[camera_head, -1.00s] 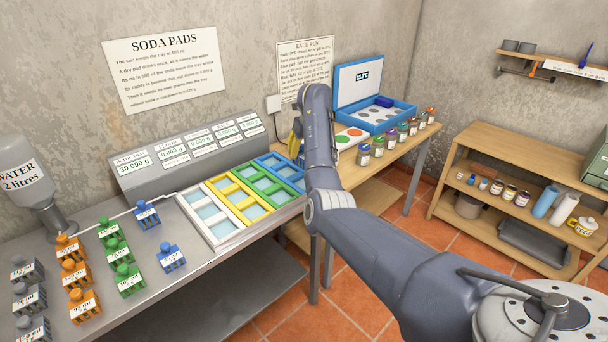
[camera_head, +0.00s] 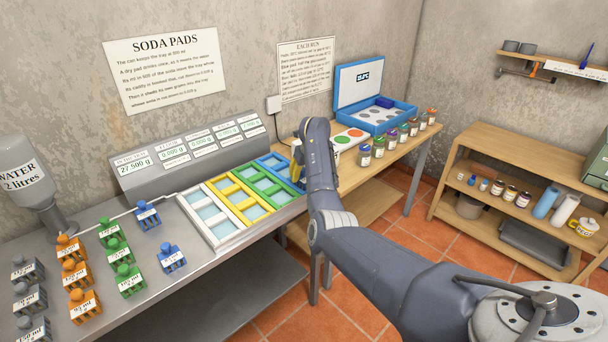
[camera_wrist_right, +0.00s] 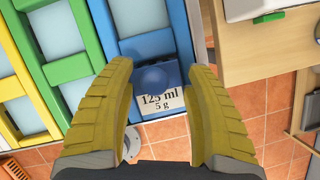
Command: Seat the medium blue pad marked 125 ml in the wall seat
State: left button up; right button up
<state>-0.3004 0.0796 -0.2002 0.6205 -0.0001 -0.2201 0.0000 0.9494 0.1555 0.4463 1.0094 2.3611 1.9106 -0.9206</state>
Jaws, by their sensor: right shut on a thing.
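The medium blue pad (camera_wrist_right: 155,80), its label reading 125 ml and 5 g, is between the yellow fingers of my right gripper (camera_wrist_right: 160,74) in the right wrist view. The gripper is shut on it. The pad is over the blue frame (camera_wrist_right: 150,42), overlapping it in the picture; I cannot tell whether it touches. In the head view my right gripper (camera_head: 297,162) is at the right side of the blue frame (camera_head: 282,167), mostly hidden by my arm, and the pad is hidden. Which seat is the wall seat is not clear. My left gripper is out of view.
White (camera_head: 210,212), yellow (camera_head: 228,203) and green frames (camera_head: 252,193) stand left of the blue one. Several grey, orange, green and blue pads stand at the left. A readout panel (camera_head: 190,152) runs behind. The wooden bench (camera_head: 375,160) with jars is at right.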

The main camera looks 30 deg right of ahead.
jog(key=shift+f, duration=0.1)
jog(key=o, duration=1.1)
jog(key=v, duration=1.2)
